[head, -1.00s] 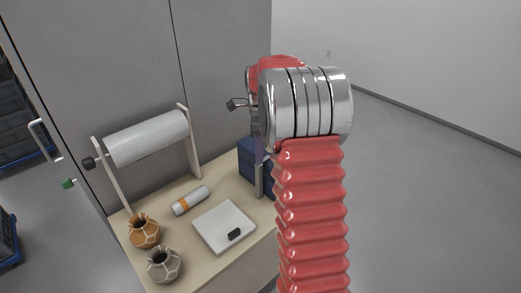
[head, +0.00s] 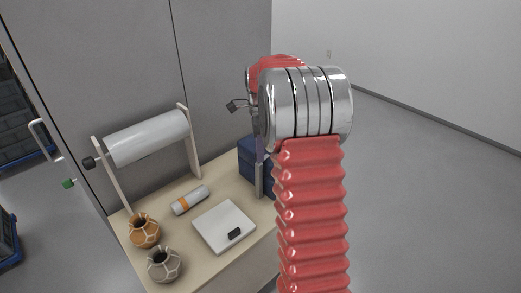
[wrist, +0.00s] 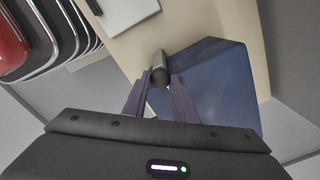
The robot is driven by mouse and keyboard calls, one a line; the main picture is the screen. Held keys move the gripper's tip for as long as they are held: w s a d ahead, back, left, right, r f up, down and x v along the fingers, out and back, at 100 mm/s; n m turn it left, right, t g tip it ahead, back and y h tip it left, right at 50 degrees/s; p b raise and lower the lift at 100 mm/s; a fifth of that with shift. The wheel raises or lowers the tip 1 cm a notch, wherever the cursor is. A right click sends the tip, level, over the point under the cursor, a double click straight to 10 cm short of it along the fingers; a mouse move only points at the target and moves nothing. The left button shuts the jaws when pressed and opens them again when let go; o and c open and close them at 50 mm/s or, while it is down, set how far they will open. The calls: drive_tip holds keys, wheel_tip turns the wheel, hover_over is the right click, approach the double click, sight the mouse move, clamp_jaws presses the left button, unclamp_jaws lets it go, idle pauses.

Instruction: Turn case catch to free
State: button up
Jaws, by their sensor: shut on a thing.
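The blue case (head: 250,158) stands on the table's right end in the head view, partly hidden behind my arm. In the wrist view the case (wrist: 212,85) fills the middle right. A dark rounded knob (wrist: 158,68), which looks like the case catch, shows at its left edge. My gripper (wrist: 158,84) has its two purple-grey fingers on either side of the knob's near end and is shut on it. Which way the catch is turned I cannot tell. In the head view my arm hides most of the gripper.
On the table (head: 205,245) lie a white flat device (head: 224,224) with a black display and a white-orange cylinder (head: 190,200). A roll on a stand (head: 148,138) is behind. Open floor lies right.

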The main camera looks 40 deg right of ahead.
drive_tip(key=n, duration=0.4)
drive_tip(key=shift+w+d+r, duration=0.1)
drive_tip(key=shift+w, duration=0.05)
drive_tip(key=n, duration=0.4)
drive_tip(key=shift+n, duration=0.3)
drive_tip(key=n, duration=0.3)
drive_tip(key=shift+w+n, duration=0.1)
drive_tip(key=shift+n, duration=0.2)
drive_tip(key=n, duration=0.4)
drive_tip(key=shift+w, duration=0.1)
drive_tip(key=o, duration=1)
drive_tip(key=shift+o, duration=0.2)
wheel_tip(320, 180, up, 14)
drive_tip(key=shift+f, duration=0.2)
